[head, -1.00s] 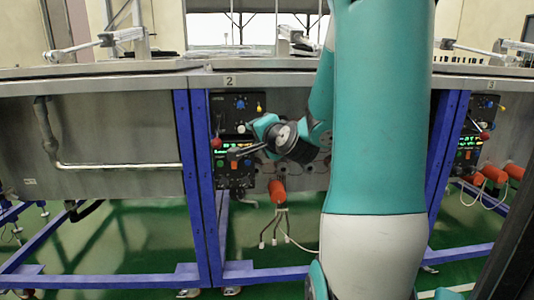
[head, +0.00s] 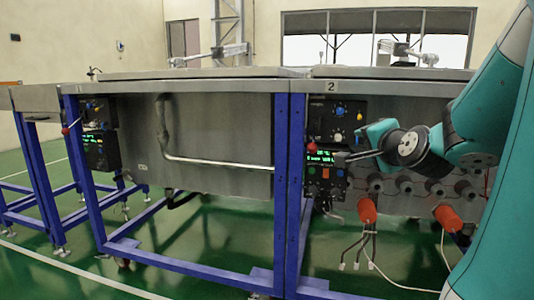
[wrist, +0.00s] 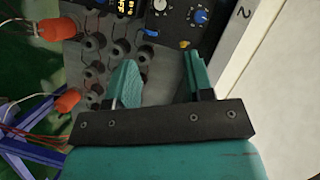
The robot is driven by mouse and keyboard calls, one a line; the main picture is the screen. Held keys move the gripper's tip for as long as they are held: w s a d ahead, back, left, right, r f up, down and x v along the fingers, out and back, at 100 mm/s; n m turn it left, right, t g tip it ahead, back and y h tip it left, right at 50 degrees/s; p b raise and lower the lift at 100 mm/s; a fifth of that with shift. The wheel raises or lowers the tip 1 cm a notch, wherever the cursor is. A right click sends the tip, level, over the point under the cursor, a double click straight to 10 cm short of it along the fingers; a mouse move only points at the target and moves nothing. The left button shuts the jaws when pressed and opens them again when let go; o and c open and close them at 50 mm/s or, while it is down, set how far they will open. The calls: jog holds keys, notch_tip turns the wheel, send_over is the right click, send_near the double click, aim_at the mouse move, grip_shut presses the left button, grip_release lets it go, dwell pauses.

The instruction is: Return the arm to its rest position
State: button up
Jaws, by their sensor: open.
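My gripper (head: 350,155) is in front of the control panel (head: 348,112) of the steel unit marked 2. Its teal and dark fingers point left toward the panel in the head view. In the wrist view my gripper (wrist: 160,80) has its two teal fingers apart, with nothing between them. My teal arm comes in from the right edge of the head view. It hides the right part of unit 2. I cannot tell from the head view how far the fingertips are from the panel.
A red knob (head: 311,147) sits at the panel's left edge. Orange plugs (head: 367,209) with cables hang below. Blue frame legs (head: 288,200) support the steel units. Another panel (head: 100,150) is on unit 1 at left. Green floor (head: 60,270) is open at front left.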

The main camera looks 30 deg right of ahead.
jog(key=shift+a, duration=0.1)
jog(key=w+a+f+n+g+y+p, duration=0.1)
jog(key=a+f+n+g+y, duration=0.2)
jog(key=a+n+y, duration=0.75)
jog(key=a+f+n+g+y+p, duration=0.1)
jog(key=a+f+n+g+y, duration=0.25)
jog(key=a, duration=1.35)
jog(key=s+a+f+n+g+h, duration=0.2)
jog(key=s+a+f+n+g, duration=0.1)
jog(key=s+a+n+g, duration=0.8)
notch_tip(320, 180, up, 38)
jog(key=s+n+t+p, duration=0.1)
jog(key=s+t+p, duration=0.1)
jog(key=p, duration=3.6)
jog(key=shift+s+d+t, duration=0.25)
jog(key=shift+d+t, duration=0.15)
jog(key=shift+t, duration=0.25)
